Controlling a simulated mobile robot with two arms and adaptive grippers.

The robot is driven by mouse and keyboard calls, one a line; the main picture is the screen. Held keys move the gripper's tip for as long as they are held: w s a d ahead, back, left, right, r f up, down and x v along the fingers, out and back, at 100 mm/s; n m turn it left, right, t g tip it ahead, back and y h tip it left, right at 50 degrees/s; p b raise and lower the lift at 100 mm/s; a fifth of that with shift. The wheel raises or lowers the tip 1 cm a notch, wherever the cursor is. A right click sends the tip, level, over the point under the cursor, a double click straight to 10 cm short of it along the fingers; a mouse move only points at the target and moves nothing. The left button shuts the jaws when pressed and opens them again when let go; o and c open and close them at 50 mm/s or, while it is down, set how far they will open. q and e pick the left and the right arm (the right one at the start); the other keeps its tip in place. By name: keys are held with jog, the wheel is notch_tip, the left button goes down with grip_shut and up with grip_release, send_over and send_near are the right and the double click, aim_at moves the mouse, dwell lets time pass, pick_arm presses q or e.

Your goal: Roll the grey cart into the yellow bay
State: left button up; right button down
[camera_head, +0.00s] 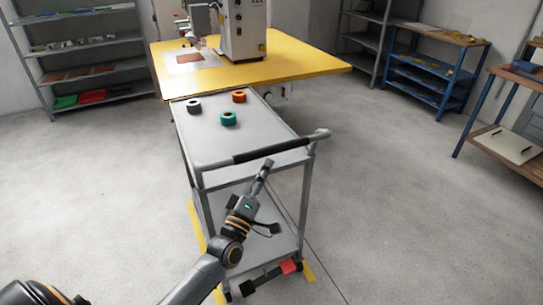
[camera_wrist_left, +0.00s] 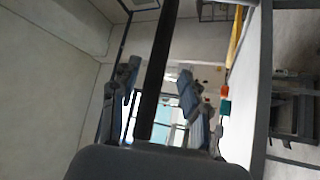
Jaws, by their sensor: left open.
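The grey cart (camera_head: 262,127) stands with its far end close to the yellow-topped table. Its push handle has a black grip (camera_head: 285,147) at the near end. A red pedal (camera_head: 288,267) shows low on the cart's near end. In the left wrist view the dark bar (camera_wrist_left: 159,70) runs between the two open fingers (camera_wrist_left: 158,100); contact is unclear. My right gripper is out of view.
A grey, an orange and a teal roll (camera_head: 228,118) stand on the cart's top shelf. The yellow table (camera_head: 300,62) carries a machine (camera_head: 243,30). Shelving (camera_head: 90,75) stands back left; a blue rack (camera_head: 425,75) and a workbench stand right. Floor beside the cart is clear.

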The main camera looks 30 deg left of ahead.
pick_arm(q)
jog(key=shift+v, duration=2.4)
jog(key=shift+f, duration=0.1)
notch_tip(320, 180, down, 23)
jog(key=s+d+m+g+h+p, duration=0.1)
jog(key=s+d+m+g+p, duration=0.15)
jog(key=m+g, duration=0.35)
jog(key=s+d+f+m+g, duration=0.1)
jog(key=s+f+m+g, duration=0.15)
jog(key=s+f, duration=0.45)
jog(key=s+f+m+g, duration=0.1)
jog(key=s+f+g, duration=0.3)
jog(key=f, duration=0.5)
jog(key=s+d+f+m+g, duration=0.1)
jog(key=s+f, duration=0.4)
jog(key=s, duration=0.5)
jog(key=s+f+m+g+p, duration=0.1)
jog(key=s+f+m+g, duration=0.2)
jog(key=s, duration=0.8)
jog(key=s+d+f+m+g+p, duration=0.1)
jog(key=s+f+g, duration=0.4)
jog(key=s, duration=0.5)
jog(key=shift+s+d+f+m, duration=0.35)
jog(key=shift+f+m, duration=0.3)
jog(key=shift+f, duration=0.25)
